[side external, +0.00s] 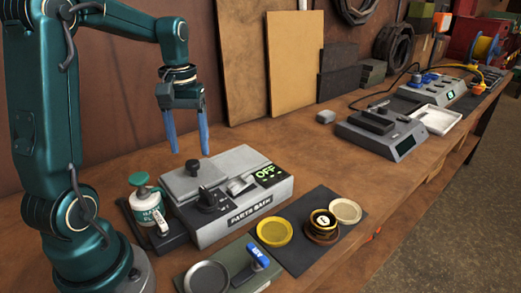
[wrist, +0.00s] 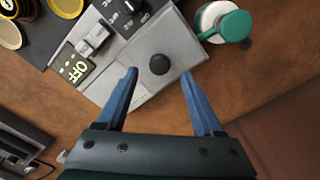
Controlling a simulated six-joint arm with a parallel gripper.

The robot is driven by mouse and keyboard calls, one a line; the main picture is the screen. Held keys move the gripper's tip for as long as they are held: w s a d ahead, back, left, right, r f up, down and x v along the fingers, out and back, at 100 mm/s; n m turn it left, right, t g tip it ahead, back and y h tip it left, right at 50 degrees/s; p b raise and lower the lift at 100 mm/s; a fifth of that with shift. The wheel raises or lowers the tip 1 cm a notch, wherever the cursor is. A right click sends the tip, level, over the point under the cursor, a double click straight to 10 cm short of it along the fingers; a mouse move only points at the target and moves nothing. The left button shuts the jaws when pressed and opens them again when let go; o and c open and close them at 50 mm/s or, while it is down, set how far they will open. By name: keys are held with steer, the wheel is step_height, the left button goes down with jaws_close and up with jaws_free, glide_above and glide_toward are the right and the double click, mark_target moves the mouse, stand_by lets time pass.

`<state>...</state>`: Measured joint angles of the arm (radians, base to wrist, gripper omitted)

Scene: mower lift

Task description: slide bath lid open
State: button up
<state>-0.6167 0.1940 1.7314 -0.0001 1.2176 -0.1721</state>
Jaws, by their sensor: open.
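The parts bath (side external: 240,210) is a grey box with a "PARTS BATH" label and a display reading OFF. Its flat grey lid (side external: 178,183) lies over the left part of the top and carries a round black knob (side external: 194,167). My gripper (side external: 188,143) is open and empty, pointing down above the lid, its blue fingertips apart from the knob. In the wrist view the knob (wrist: 159,64) shows between and a little beyond the blue fingers of my gripper (wrist: 159,74). The display also shows in the wrist view (wrist: 75,71).
A white and green pump bottle (side external: 147,207) stands left of the bath. Yellow and cream round dishes (side external: 274,233) and a dark stack (side external: 322,224) sit on a dark mat at right. A grey pan (side external: 206,277) and a blue-handled tool (side external: 258,256) lie in front.

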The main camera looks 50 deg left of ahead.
mark_target(192, 162)
steer(key=shift+f, duration=1.85)
jaws_close()
